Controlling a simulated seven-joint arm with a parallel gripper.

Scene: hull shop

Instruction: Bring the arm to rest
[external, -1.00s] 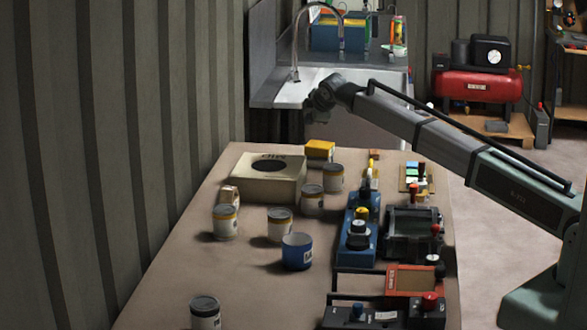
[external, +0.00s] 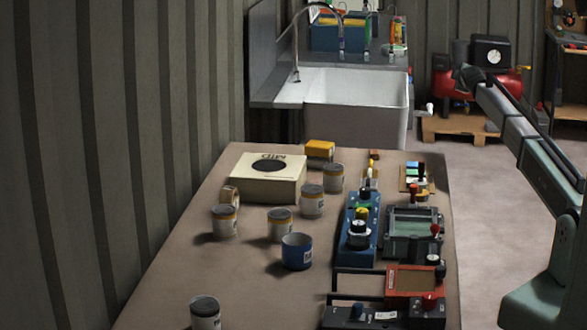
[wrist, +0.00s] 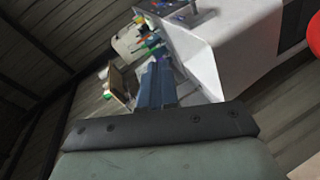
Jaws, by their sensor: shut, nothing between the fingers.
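My gripper (external: 462,76) is at the end of the raised arm on the right of the external view, in front of the red compressor and clear of the bench. In the wrist view, my gripper's (wrist: 159,66) two narrow bluish fingers are side by side, shut and empty. The wrist view is tilted, and the white sink (wrist: 245,45) shows beyond the fingers.
The bench (external: 190,275) holds several tins, a box with a round hole (external: 245,190), a blue device (external: 358,245) and a red-framed device (external: 412,280). Behind are the sink (external: 345,95) and compressor (external: 440,82). Open floor (external: 490,215) lies right of the bench.

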